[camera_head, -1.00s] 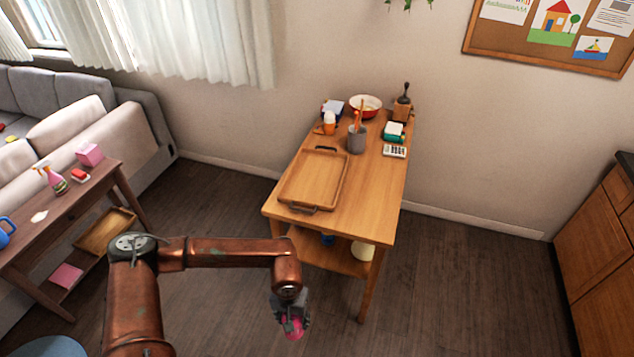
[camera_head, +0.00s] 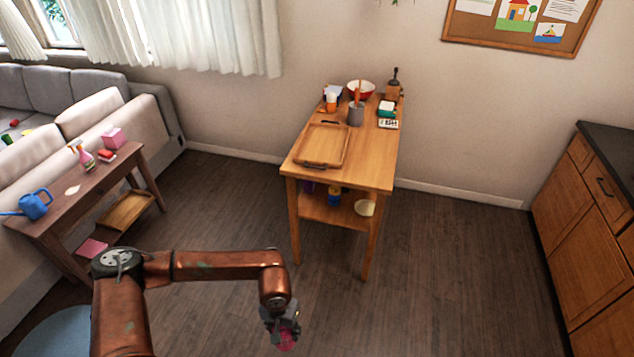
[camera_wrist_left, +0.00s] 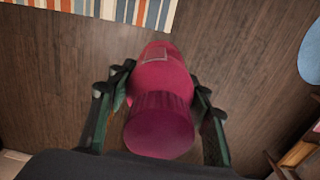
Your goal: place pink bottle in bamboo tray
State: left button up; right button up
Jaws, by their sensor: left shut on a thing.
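My left gripper (camera_head: 281,323) is shut on the pink bottle (camera_head: 287,341), which it holds over the bare floor in front of the wooden table. In the left wrist view the bottle (camera_wrist_left: 160,85) sits between the two dark fingers, its ribbed cap end towards the camera and a small label on its body. The bamboo tray (camera_head: 321,164) lies on the near part of the wooden table top, apart from the gripper and farther back. It looks empty. My right gripper is not in view.
A side table (camera_head: 75,193) with a watering can (camera_head: 34,205) stands at the left. Cabinets (camera_head: 585,215) stand at the right; the floor between is clear.

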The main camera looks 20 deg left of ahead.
aim_at(324, 145)
jog(key=u, duration=1.25)
jog(key=i, duration=1.8)
jog(key=z, duration=1.05)
jog(key=i, duration=0.65)
jog(key=z, duration=0.7)
